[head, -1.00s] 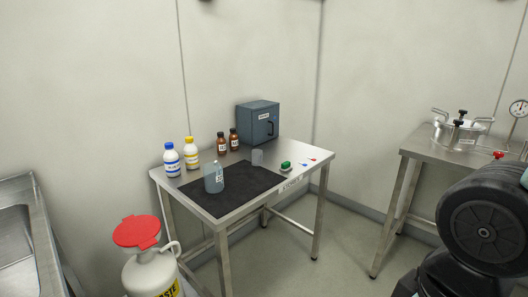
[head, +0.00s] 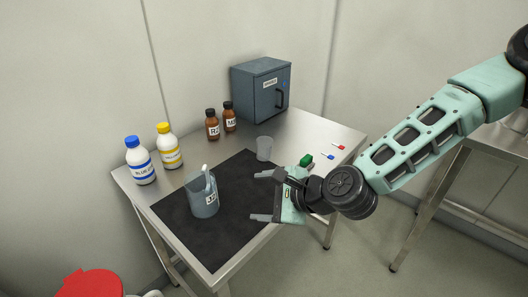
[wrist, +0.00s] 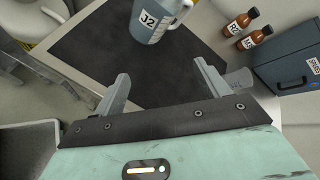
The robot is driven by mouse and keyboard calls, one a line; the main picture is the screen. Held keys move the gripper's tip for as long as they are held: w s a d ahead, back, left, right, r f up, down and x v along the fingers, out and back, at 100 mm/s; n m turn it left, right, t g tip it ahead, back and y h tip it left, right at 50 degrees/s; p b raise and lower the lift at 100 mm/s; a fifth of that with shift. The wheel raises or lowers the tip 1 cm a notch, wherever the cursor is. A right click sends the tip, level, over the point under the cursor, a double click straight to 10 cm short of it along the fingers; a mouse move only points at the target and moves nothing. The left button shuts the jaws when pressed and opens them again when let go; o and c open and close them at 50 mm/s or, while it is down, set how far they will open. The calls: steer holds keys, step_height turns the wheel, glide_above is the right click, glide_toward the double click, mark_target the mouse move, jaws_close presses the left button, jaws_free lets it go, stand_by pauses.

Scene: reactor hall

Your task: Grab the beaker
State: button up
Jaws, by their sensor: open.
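The beaker (head: 264,148), a small translucent grey cup, stands upright at the back right edge of the black mat. A blue-grey jug with a handle (head: 203,203), labelled J2, stands on the mat to its left and nearer. My gripper (head: 262,196) is open and empty above the right part of the mat, apart from both. Its fingers point left, towards the jug's side, with the beaker just beyond the far finger. In the wrist view the jug (wrist: 152,24) is ahead of the fingers, and the beaker (wrist: 240,79) shows beside the right finger, partly hidden.
A dark cabinet (head: 258,90) is at the back. A green item (head: 306,160) lies near my wrist. A red-lidded bin (head: 88,284) stands front left.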

steer(key=w+d+m+t, duration=0.3)
steer(key=w+m, duration=0.4)
steer(key=m+t+h+p, duration=0.2)
steer(key=m+t+h, duration=0.15)
steer(key=m, duration=0.45)
glide_above(268, 156)
steer(key=s+d, duration=0.3)
steer(key=s, duration=0.2)
steer(key=shift+w+a+f, duration=0.1)
steer(key=shift+w+f, duration=0.05)
steer(key=shift+f, duration=0.4)
steer(key=shift+w+a+f, duration=0.1)
steer(key=shift+f, duration=0.4)
steer(key=shift+y, duration=0.25)
steer(key=shift+p+x, duration=0.55)
steer(key=shift+x, duration=2.4)
steer(key=shift+d+f, duration=0.1)
steer(key=c, duration=1)
